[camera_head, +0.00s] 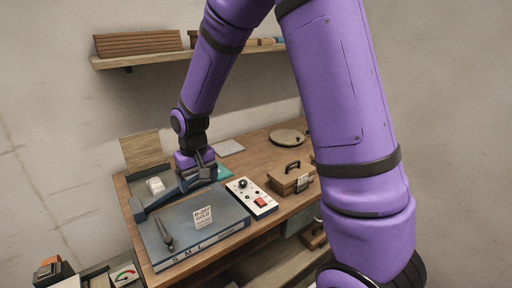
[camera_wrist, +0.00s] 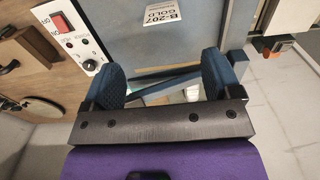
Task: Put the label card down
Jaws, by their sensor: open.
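The label card (camera_head: 203,217), white and printed "B-207 GOLD", rests on the top of the blue-grey machine (camera_head: 183,247). In the wrist view the label card (camera_wrist: 168,12) is at the top edge, partly cut off, beyond my fingertips. My gripper (camera_head: 197,174) is over the machine's far side, behind the card and apart from it. In the wrist view my gripper (camera_wrist: 162,64) has its two blue fingers wide apart, with no card between them. The exact height of the fingers above the machine is hard to tell.
A control panel (camera_head: 248,198) with a red switch and black knob stands right of the machine. A dark handle-like tool (camera_head: 164,232) lies left of the card. A wooden box (camera_head: 288,180) and a round disc (camera_head: 287,137) are further right. A shelf (camera_head: 160,56) hangs above.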

